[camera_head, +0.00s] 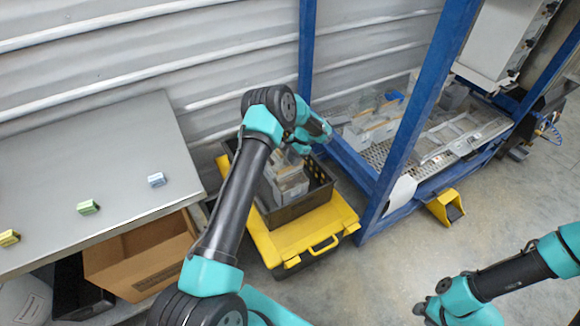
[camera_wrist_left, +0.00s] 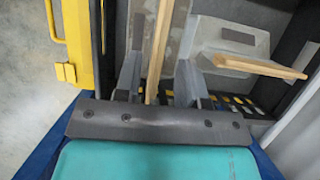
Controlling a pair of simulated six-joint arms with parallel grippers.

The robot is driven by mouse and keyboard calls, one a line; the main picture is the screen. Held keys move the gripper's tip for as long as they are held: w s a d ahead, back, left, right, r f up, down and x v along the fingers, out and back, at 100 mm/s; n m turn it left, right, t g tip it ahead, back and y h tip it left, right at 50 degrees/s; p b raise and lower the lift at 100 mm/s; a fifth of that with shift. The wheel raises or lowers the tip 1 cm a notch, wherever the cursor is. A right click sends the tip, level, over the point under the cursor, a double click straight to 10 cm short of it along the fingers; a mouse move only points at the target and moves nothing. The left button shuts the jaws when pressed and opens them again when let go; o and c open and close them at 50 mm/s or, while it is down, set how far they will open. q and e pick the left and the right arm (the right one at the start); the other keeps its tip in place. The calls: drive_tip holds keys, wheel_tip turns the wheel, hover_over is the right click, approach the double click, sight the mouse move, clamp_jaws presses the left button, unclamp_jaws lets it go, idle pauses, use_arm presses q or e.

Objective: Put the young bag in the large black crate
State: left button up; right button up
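The large black crate (camera_head: 320,190) sits on a yellow case. Clear-grey bags (camera_head: 290,188) stand inside it, and I cannot tell which one is the young bag. My left gripper (camera_head: 298,148) is over the back of the crate, pointing down. In the left wrist view, its two fingers (camera_wrist_left: 160,82) stand apart on either side of a bag's wooden strip (camera_wrist_left: 157,45), with a gap beside the strip. A second bag (camera_wrist_left: 225,40) with a wooden strip lies to the right. My right gripper (camera_head: 432,305) is over the floor at lower right, its fingers too small to read.
A blue frame (camera_head: 420,100) stands right of the crate, with more bags (camera_head: 370,125) on its mesh shelf. The yellow case (camera_head: 310,245) is under the crate. A grey table (camera_head: 100,160) with small coloured blocks and a cardboard box (camera_head: 140,262) are at left.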

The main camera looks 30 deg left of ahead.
use_arm(q)
drive_tip(key=v, duration=0.6)
drive_tip(key=shift+r, duration=0.2)
drive_tip(key=s+d+f+n+t+h, duration=0.1)
drive_tip(key=s+d+f+h, duration=0.1)
drive_tip(key=s+d+f, duration=0.4)
drive_tip(key=s+d+f+n+t+h, duration=0.1)
drive_tip(key=s+d+f+h, duration=0.2)
drive_tip(key=s+d, duration=0.4)
drive_tip(key=s+d+r+n+t, duration=0.1)
drive_tip(key=s+d+n, duration=0.1)
drive_tip(key=s, duration=0.9)
drive_tip(key=s+d+r+n+t+h, duration=0.1)
drive_tip(key=s+d+n, duration=0.1)
drive_tip(key=s, duration=0.8)
drive_tip(key=shift+s+n+t, duration=0.35)
drive_tip(key=shift+n+t, duration=0.05)
drive_tip(key=shift+n, duration=0.4)
